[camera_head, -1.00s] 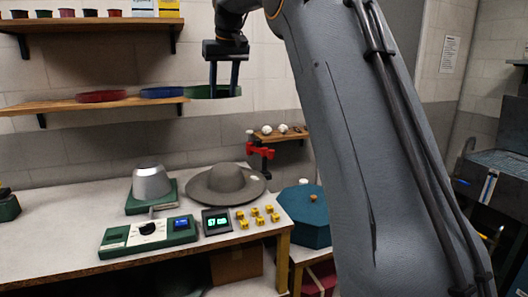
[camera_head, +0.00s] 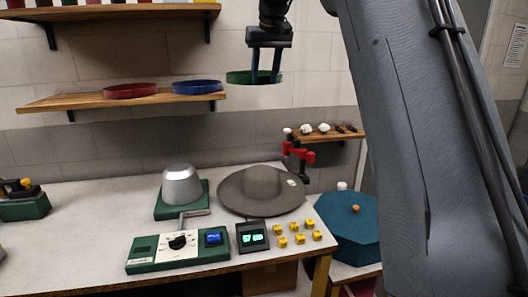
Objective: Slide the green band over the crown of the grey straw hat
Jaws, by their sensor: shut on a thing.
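The green band (camera_head: 240,77) is a thin ring in my gripper (camera_head: 265,80), high in the air. My gripper points down and is shut on the band's rim. The grey straw hat (camera_head: 262,190) lies on the white workbench, brim down and crown up, with a small pale piece on its right brim. The gripper and band are above the hat, well apart from it and close to straight over it in the picture. How far they stand in depth I cannot tell.
A metal block (camera_head: 181,186) on a green base stands left of the hat. A control panel (camera_head: 178,250), a small display (camera_head: 252,237) and several yellow cubes (camera_head: 297,234) lie in front. A shelf (camera_head: 60,103) holds a red band (camera_head: 131,90) and a blue band (camera_head: 196,87). A teal octagonal box (camera_head: 352,228) stands at right.

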